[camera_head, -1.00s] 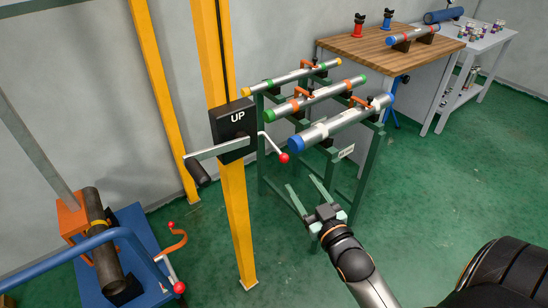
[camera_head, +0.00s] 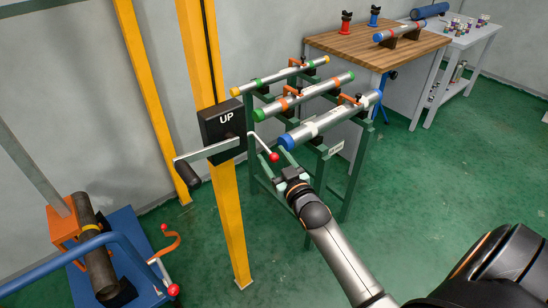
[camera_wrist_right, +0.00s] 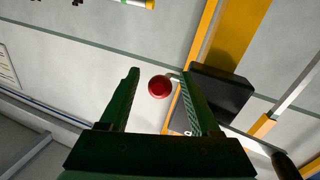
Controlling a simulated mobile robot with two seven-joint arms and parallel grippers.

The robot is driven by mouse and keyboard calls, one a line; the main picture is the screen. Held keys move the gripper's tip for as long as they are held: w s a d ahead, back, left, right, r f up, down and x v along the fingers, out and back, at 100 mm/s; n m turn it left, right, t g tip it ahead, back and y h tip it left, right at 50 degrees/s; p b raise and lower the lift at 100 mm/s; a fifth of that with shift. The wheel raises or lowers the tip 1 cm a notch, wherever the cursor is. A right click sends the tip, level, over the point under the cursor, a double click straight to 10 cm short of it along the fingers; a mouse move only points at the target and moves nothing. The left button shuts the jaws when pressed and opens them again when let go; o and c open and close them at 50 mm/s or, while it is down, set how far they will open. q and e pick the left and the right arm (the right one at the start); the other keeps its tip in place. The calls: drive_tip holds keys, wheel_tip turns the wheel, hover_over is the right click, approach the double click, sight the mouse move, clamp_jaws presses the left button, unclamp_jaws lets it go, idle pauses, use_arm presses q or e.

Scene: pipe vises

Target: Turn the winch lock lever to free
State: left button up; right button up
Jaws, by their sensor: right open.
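The winch (camera_head: 222,127) is a black box marked UP on a yellow post (camera_head: 231,215). Its lock lever (camera_head: 274,157) is a thin white rod with a red ball end, sticking out to the right of the box and angled down. My right gripper (camera_head: 269,181) is open, just below the red ball. In the right wrist view the red ball (camera_wrist_right: 159,87) shows between the two spread green fingers (camera_wrist_right: 158,76), with no visible contact. The crank handle (camera_head: 187,172) points down-left from the box. My left gripper is not in view.
A green rack (camera_head: 343,197) with several capped pipes stands just behind my right gripper. A blue cart (camera_head: 130,248) with a dark pipe and another red-ball lever is at lower left. A wooden bench (camera_head: 350,45) is at the back. Green floor is free in front.

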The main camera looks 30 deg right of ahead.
drive_tip(key=shift+c, duration=0.4)
clamp_jaws()
idle(0.9)
